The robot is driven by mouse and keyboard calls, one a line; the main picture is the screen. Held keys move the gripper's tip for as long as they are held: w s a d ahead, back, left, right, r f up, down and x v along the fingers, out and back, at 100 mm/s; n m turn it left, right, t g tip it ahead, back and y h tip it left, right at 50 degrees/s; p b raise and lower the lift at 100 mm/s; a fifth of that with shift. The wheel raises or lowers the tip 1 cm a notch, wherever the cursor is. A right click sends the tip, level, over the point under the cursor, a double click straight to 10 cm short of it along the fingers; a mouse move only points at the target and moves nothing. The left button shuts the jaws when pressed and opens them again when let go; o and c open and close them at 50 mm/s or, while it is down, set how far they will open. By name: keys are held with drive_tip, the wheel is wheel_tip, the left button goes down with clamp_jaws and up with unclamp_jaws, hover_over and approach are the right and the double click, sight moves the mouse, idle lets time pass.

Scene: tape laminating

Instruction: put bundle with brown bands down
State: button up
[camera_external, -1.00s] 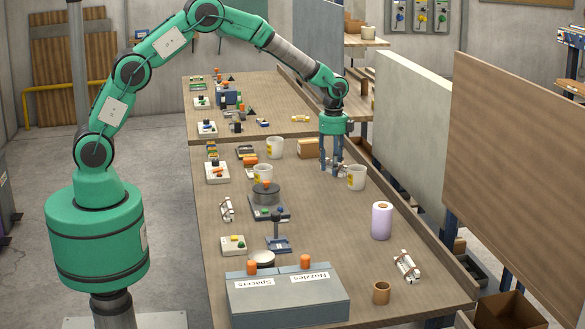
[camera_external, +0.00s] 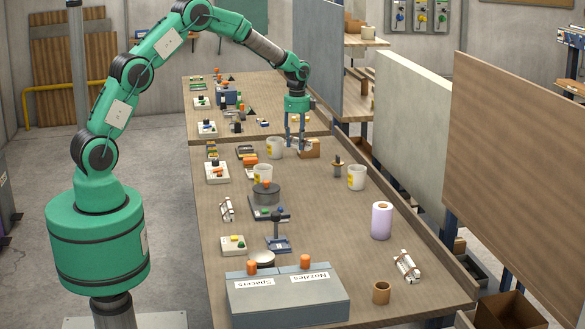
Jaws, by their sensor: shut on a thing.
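My gripper (camera_external: 296,143) points down over the far part of the near table, beside a small cardboard box (camera_external: 312,147). It is shut on a small pale bundle (camera_external: 297,149), mostly hidden by the fingers. Its band colour is too small to tell, and I cannot tell whether it touches the table. Another white bundle (camera_external: 407,266) with darker bands lies at the front right. A further white bundle (camera_external: 227,209) with dark bands lies near the left edge.
White cups (camera_external: 356,178) (camera_external: 275,148) (camera_external: 263,174) stand around the far half. A dark brass-coloured piece (camera_external: 337,168) stands right of my gripper. A lilac roll (camera_external: 381,221) and a grey bin box (camera_external: 288,298) stand nearer. The table's middle right is clear.

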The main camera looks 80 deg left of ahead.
idle(0.3)
drive_tip(key=b, duration=0.1)
hover_over(297, 172)
drive_tip(key=shift+d+f, duration=0.1)
drive_tip(key=shift+f, duration=3)
drive_tip(key=shift+f+b, duration=0.55)
drive_tip(key=shift+f, duration=1.35)
drive_tip(key=o, duration=1.2)
drive_tip(key=shift+f, duration=0.15)
drive_tip(key=shift+r, duration=0.2)
wheel_tip(297, 172, up, 12)
drive_tip(key=p, duration=0.2)
drive_tip(key=shift+p, duration=0.3)
